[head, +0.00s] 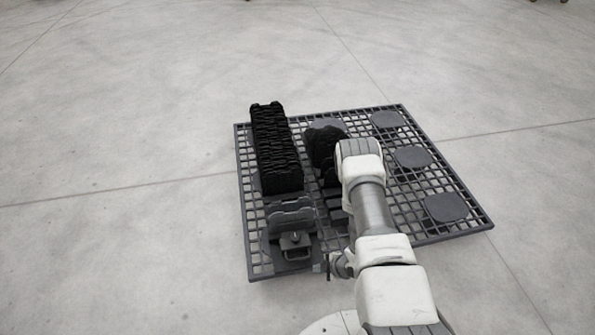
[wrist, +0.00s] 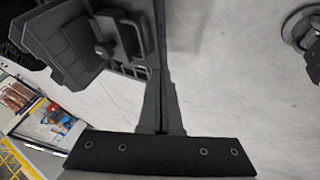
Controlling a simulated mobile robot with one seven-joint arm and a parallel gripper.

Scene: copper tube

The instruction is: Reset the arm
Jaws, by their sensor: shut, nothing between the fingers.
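My gripper (head: 320,267) is beside the front edge of the dark grid platform (head: 455,236), near the grey fixture with a handle (head: 293,247). In the wrist view my gripper (wrist: 160,78) has its two fingers together, with nothing between them. The handled fixture (wrist: 110,38) shows just beyond and to the left of the fingertips, apparently apart from them. My arm reaches over the right part of the platform in the head view and hides some of it. No copper tube can be made out in the head view.
A tall ribbed black block (head: 273,150) stands on the platform's left side, with a shorter black part (head: 324,148) beside it. Flat round grey pads (head: 413,157) lie along the right. Open concrete floor surrounds the platform.

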